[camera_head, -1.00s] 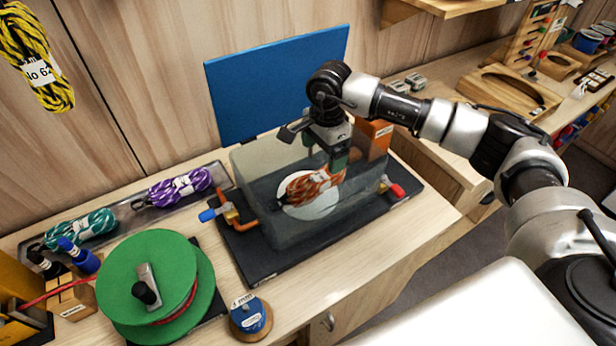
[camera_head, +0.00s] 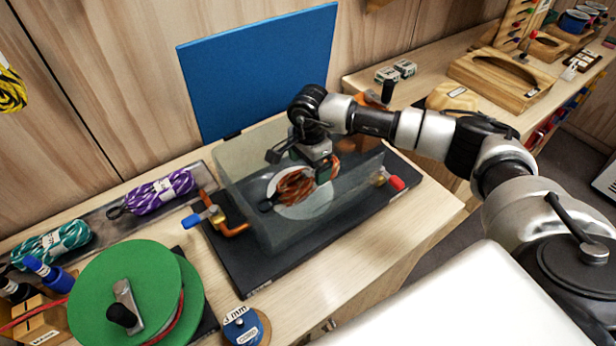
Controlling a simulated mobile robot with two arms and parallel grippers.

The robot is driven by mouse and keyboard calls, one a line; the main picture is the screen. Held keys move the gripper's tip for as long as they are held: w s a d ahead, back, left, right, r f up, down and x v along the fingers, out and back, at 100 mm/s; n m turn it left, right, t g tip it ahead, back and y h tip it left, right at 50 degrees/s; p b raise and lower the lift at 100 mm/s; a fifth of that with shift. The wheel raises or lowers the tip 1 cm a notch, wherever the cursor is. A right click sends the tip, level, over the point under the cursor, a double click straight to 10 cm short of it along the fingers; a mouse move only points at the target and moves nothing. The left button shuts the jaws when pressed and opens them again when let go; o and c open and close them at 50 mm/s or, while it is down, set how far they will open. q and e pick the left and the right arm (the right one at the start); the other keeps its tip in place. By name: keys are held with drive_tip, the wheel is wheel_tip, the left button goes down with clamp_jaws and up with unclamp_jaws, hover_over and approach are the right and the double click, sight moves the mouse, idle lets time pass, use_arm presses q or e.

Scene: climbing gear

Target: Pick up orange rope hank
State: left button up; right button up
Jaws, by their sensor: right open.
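The orange rope hank (camera_head: 294,186) lies on a white round disc (camera_head: 318,205) inside a clear, grey-tinted basin (camera_head: 262,226). My right gripper (camera_head: 322,176) reaches down into the basin from above, at the right end of the hank. It is open, with its fingers close against the rope; the finger tips are partly hidden, so I cannot tell whether they touch it. My left gripper is not in view.
The basin stands on a black mat with a blue-handled tap (camera_head: 203,218) at left and a red knob (camera_head: 396,184) at right. A blue panel (camera_head: 262,75) stands behind. Purple (camera_head: 160,191) and teal (camera_head: 52,243) hanks lie left, near a green reel (camera_head: 125,300).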

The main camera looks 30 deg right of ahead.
sight(308, 173)
drive_tip(key=f, duration=0.1)
drive_tip(key=f+p, duration=0.1)
drive_tip(key=f, duration=0.1)
drive_tip(key=w+f+p, duration=0.1)
drive_tip(key=f, duration=0.1)
drive_tip(key=shift+d, duration=0.1)
drive_tip(key=shift+f, duration=0.3)
drive_tip(key=c, duration=1.1)
drive_tip(key=shift+r, duration=0.1)
drive_tip(key=shift+c, duration=0.2)
